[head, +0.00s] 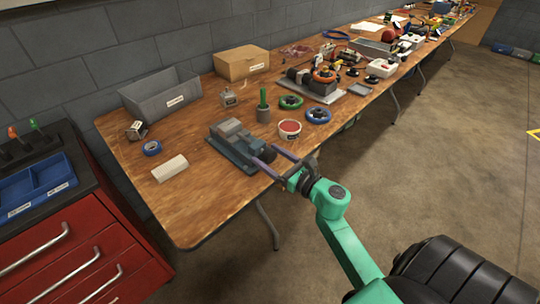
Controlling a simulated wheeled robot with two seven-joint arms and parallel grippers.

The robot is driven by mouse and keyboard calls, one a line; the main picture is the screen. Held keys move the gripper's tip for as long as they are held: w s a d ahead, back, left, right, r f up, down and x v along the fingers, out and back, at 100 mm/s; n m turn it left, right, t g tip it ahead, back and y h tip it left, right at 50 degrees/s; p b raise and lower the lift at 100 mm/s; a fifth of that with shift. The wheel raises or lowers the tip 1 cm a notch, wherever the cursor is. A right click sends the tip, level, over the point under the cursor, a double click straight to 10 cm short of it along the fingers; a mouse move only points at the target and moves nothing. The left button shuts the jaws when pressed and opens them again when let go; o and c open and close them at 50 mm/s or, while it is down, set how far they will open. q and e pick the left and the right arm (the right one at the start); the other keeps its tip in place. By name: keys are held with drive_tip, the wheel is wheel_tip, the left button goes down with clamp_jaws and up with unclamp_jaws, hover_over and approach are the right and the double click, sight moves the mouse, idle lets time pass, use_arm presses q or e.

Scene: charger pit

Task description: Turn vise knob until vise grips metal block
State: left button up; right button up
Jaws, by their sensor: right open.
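The vise (234,146) is a blue-grey device near the front edge of the wooden table. A grey metal block (228,128) appears to sit at its far end, between or on the jaws; the exact contact is too small to tell. The dark vise knob (266,154) is at the vise's near right end. My right gripper (268,160) is open, with its two purple-grey fingers reaching to the knob, one on each side as far as I can see. Whether they touch it I cannot tell. My left gripper is not in view.
On the table (205,205) are a grey bin (150,98), a cardboard box (241,63), blue tape (152,148), a white block (169,168), a red-topped cup (289,130) and a blue ring (318,115). A red tool cabinet (70,245) stands at left. The table's front left is clear.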

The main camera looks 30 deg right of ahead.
clamp_jaws()
drive_tip(key=shift+m, duration=0.4)
